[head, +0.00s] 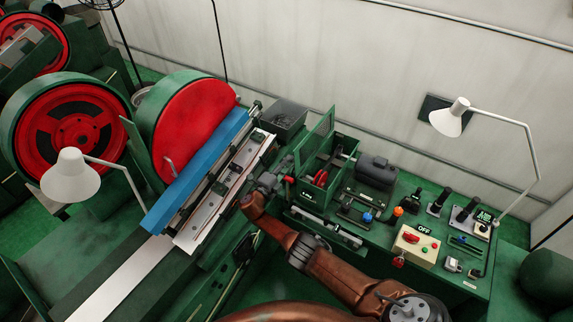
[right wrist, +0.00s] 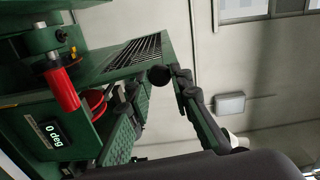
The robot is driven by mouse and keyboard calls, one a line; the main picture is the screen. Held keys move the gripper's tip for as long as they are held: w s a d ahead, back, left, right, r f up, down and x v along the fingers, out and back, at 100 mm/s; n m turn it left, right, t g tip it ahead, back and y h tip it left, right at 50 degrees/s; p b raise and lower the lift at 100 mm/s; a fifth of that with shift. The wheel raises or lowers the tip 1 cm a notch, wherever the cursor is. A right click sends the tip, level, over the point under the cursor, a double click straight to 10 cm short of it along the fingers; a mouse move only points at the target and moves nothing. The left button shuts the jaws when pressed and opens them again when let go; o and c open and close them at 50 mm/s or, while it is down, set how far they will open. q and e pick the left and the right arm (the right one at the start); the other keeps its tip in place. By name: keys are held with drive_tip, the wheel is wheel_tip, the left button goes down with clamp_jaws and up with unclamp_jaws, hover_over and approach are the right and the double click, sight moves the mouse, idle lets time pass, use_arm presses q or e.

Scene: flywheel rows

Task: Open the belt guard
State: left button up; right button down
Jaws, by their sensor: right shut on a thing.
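The belt guard (head: 318,135) is a green mesh panel standing up at the left side of a green box in the head view; it also shows in the right wrist view (right wrist: 138,48). Red pulleys (head: 320,178) show uncovered in the box. My right gripper (head: 272,178) is at the guard's near end. It is shut, apparently on the guard's edge; the exact contact is partly hidden. A red handle (right wrist: 62,88) is beside it, with a display (right wrist: 54,135) reading "0 deg". My left gripper is out of view.
A blue beam (head: 198,172) and red flywheel disc stand left of the gripper. A control box (head: 413,245) marked OFF and several black levers are at the right. A white lamp (head: 450,120) overhangs the bench.

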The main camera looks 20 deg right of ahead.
drive_tip(key=c, duration=1.7)
unclamp_jaws()
drive_tip(key=shift+c, duration=0.2)
drive_tip(key=v, duration=1.2)
